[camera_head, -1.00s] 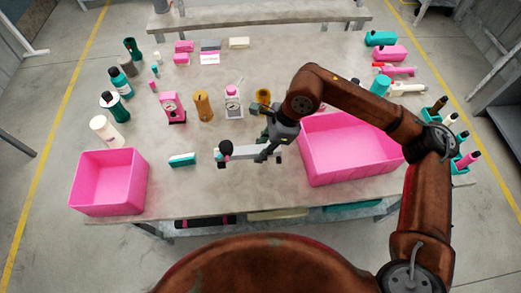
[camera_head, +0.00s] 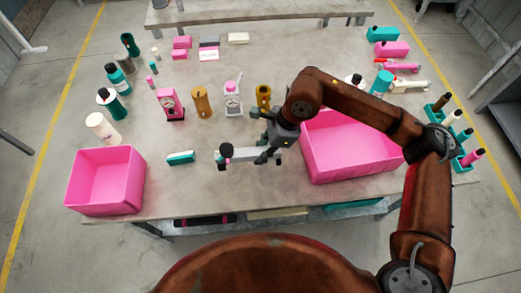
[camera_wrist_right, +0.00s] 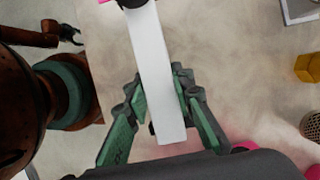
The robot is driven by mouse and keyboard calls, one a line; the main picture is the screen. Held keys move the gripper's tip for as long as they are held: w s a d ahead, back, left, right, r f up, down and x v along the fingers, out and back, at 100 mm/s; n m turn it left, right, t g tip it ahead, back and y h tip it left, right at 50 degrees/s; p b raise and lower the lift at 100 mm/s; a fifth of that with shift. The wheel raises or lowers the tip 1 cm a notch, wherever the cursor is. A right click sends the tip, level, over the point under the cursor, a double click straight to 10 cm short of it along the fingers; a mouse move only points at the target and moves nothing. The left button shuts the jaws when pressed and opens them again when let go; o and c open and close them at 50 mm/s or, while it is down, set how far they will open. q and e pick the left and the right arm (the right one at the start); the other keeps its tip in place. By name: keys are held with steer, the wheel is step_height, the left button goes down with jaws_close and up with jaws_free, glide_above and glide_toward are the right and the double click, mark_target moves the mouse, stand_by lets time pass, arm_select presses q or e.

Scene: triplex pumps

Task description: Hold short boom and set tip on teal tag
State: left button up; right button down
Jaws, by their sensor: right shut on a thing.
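My right gripper (camera_head: 268,155) is shut on a pale grey-white boom (camera_head: 245,154), held over the front middle of the table. The boom points left and ends in a dark round piece with pink beside it. In the right wrist view the boom (camera_wrist_right: 155,65) runs up from between the green fingers (camera_wrist_right: 160,105). A teal and white block (camera_head: 181,158) lies left of the boom's tip, apart from it; I cannot tell if it is the teal tag. My left gripper is not in the head view; a small dark gripper (camera_wrist_right: 70,34) on a brown arm shows in the wrist view, its opening unclear.
A pink bin (camera_head: 139,182) stands at the front left, and a larger pink bin (camera_head: 310,170) close right of my gripper. A pink gauge (camera_head: 171,104), a yellow holder (camera_head: 201,103) and a white gauge (camera_head: 233,100) stand behind the boom. Bare table lies between block and boom.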

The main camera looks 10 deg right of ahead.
arm_select(q)
steer(key=shift+s+f, duration=0.1)
steer(key=shift+f, duration=0.05)
arm_select(e)
steer(key=shift+f, duration=0.25)
steer(key=shift+f+b, duration=0.6)
steer(key=shift+f, duration=0.25)
arm_select(q)
steer(key=shift+w+d+f+b, duration=0.1)
steer(key=shift+w+f+b, duration=0.15)
steer(key=shift+f, duration=0.25)
arm_select(e)
steer(key=shift+f, duration=0.55)
arm_select(q)
steer(key=shift+w+d, duration=0.1)
steer(key=shift+w, duration=0.15)
arm_select(e)
steer(key=shift+f, duration=0.25)
steer(key=shift+f, duration=0.2)
steer(key=shift+f+b, duration=0.75)
steer(key=shift+f, duration=0.1)
arm_select(q)
steer(key=w, duration=0.3)
steer(key=shift+w+d, duration=0.15)
steer(key=shift+w, duration=0.2)
arm_select(e)
steer(key=shift+f, duration=0.1)
